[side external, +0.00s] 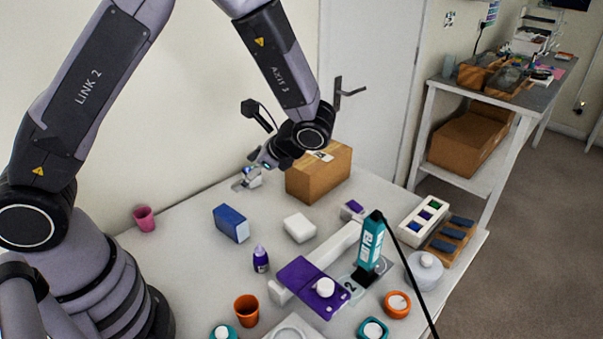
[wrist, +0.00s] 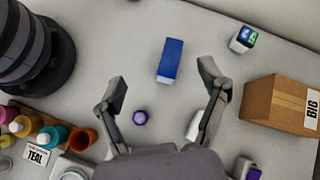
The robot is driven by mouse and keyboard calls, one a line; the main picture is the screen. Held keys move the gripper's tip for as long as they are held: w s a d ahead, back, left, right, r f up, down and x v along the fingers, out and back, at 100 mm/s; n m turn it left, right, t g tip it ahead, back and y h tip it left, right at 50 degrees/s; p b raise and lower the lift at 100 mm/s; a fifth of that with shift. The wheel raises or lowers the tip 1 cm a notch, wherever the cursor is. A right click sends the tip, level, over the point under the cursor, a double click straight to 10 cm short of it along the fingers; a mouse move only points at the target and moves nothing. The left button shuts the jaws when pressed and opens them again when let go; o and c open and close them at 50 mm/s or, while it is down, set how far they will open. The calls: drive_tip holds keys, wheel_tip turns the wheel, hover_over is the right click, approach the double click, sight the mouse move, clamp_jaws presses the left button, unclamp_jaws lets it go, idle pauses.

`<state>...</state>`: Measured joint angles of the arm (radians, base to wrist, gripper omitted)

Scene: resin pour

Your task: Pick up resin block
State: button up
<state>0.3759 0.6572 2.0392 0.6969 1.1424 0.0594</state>
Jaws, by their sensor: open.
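My gripper (wrist: 164,73) is open and empty in the wrist view, its two fingers spread wide. A blue block (wrist: 170,60) lies on the table and appears between the fingertips in that view, below them and not touched. In the side view the blue block (side external: 231,222) stands left of a white rounded block (side external: 299,228). A small cube with a blue and green top (wrist: 243,40) sits up and right of the fingers. The pictures do not label which of these is the resin block. In the side view my gripper is small and its fingers are hard to make out.
A cardboard box (side external: 318,175) stands at the back. Bare table surrounds the blue block.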

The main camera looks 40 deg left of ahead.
sight(229, 214)
drive_tip(key=f+m+y, duration=0.1)
drive_tip(key=f+m, duration=0.1)
drive_tip(key=f, duration=0.2)
drive_tip(key=f+m+t+y, duration=0.1)
drive_tip(key=f+m+y, duration=0.1)
drive_tip(key=f, duration=0.3)
drive_tip(key=w+f+m+y, duration=0.1)
drive_tip(key=f+m, duration=0.1)
drive_tip(key=f, duration=0.2)
drive_tip(key=shift+d+f+t, duration=0.3)
drive_tip(key=shift+f, duration=0.1)
drive_tip(key=x, duration=1.3)
drive_tip(key=shift+s+a+r, duration=0.15)
drive_tip(key=shift+a+r, duration=0.05)
drive_tip(key=shift+a, duration=0.05)
drive_tip(key=c, duration=1.3)
drive_tip(key=shift+r, duration=0.1)
